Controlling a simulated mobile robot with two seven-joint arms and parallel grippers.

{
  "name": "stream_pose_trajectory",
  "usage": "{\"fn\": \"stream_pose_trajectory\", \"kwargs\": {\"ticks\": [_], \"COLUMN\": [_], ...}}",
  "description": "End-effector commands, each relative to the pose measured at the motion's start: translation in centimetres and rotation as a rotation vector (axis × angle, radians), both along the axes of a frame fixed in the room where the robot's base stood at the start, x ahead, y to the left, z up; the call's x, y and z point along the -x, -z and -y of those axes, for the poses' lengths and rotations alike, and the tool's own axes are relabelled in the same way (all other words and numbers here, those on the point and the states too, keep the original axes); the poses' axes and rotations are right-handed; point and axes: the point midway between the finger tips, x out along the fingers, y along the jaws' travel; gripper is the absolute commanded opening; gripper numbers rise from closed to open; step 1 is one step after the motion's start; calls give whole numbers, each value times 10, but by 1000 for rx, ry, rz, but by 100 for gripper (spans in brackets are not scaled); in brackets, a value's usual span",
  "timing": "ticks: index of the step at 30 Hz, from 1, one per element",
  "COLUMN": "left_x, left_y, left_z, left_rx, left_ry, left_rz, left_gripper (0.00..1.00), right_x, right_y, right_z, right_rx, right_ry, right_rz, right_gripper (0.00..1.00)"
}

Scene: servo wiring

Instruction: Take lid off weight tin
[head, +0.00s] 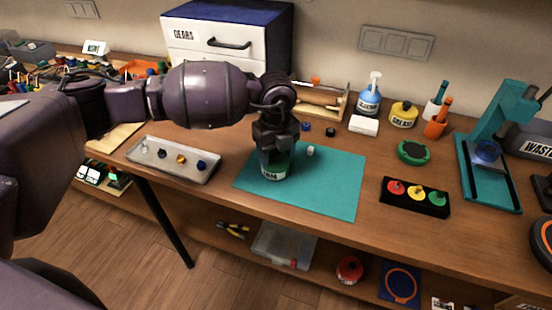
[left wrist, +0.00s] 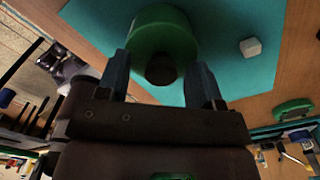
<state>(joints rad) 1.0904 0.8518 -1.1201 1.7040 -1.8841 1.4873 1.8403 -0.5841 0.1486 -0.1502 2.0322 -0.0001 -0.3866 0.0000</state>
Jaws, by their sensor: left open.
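The weight tin (head: 273,172) stands upright on the teal mat, with a pale label on its front; my left gripper hides its upper part in the head view. In the left wrist view its green lid (left wrist: 165,32) shows from above, with a dark round knob (left wrist: 161,69) in the middle. My left gripper (head: 271,148) points down over the tin. In the left wrist view the gripper (left wrist: 158,78) is open, with one finger on each side of the knob and gaps between. My right gripper is not in view.
The teal mat (head: 335,189) has free room right of the tin, with a small white block (head: 310,151) close by. A metal tray (head: 172,172) lies left. A black holder with coloured knobs (head: 416,197) and a green round pad (head: 411,152) lie right. A gears cabinet (head: 207,43) stands behind.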

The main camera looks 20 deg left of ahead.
Motion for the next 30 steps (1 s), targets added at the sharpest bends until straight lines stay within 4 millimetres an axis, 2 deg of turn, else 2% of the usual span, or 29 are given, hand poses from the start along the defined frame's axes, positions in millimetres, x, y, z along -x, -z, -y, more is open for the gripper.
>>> {"fn": "stream_pose_trajectory", "kwargs": {"ticks": [6, 16, 25, 30], "left_x": [0, 0, -1, -1], "left_y": [0, -1, -4, -24], "left_z": [0, 0, 0, 1], "left_rx": [1, 1, 1, 3], "left_ry": [1, 1, 1, 2], "left_rz": [2, 1, 3, 6], "left_gripper": [59, 8, 7, 7], "right_x": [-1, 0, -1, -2], "right_y": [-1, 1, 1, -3], "right_z": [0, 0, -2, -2], "right_rx": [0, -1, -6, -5], "right_ry": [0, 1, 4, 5], "right_rz": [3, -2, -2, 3], "right_gripper": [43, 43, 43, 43]}}
